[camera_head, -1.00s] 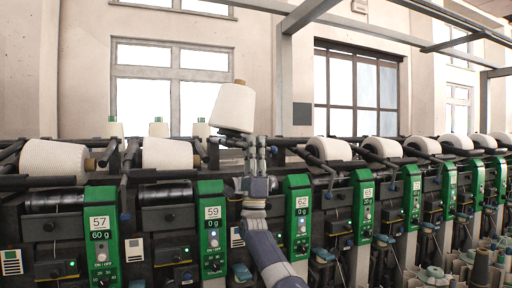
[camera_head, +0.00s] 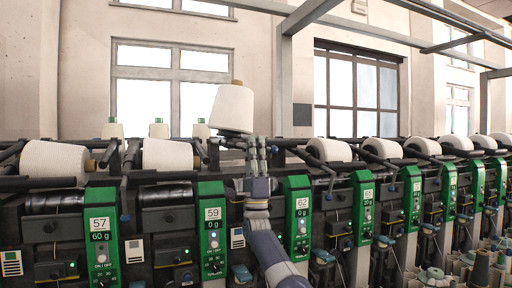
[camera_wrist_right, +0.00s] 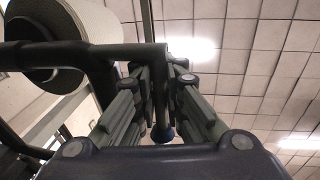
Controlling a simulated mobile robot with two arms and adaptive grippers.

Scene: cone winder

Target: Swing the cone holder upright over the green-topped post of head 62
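The head 62 panel (camera_head: 301,204) is green and reads 0 g. A white yarn cone (camera_head: 232,108) stands nearly upright above the machine, left of that panel, with a slight tilt. My right gripper (camera_head: 256,148) is just right of and below the cone. In the right wrist view my right gripper (camera_wrist_right: 162,100) has its fingers closed on both sides of a dark holder bar (camera_wrist_right: 160,85) with a blue end; the cone (camera_wrist_right: 52,40) is at upper left. Green-topped posts with white cones (camera_head: 113,129) stand behind; which belongs to head 62 I cannot tell. My left gripper is not visible.
White cones lie on their sides along the row, such as one at head 57 (camera_head: 56,163), one beside it (camera_head: 167,154) and one to the right (camera_head: 328,149). Black bars and levers crowd the machine top.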

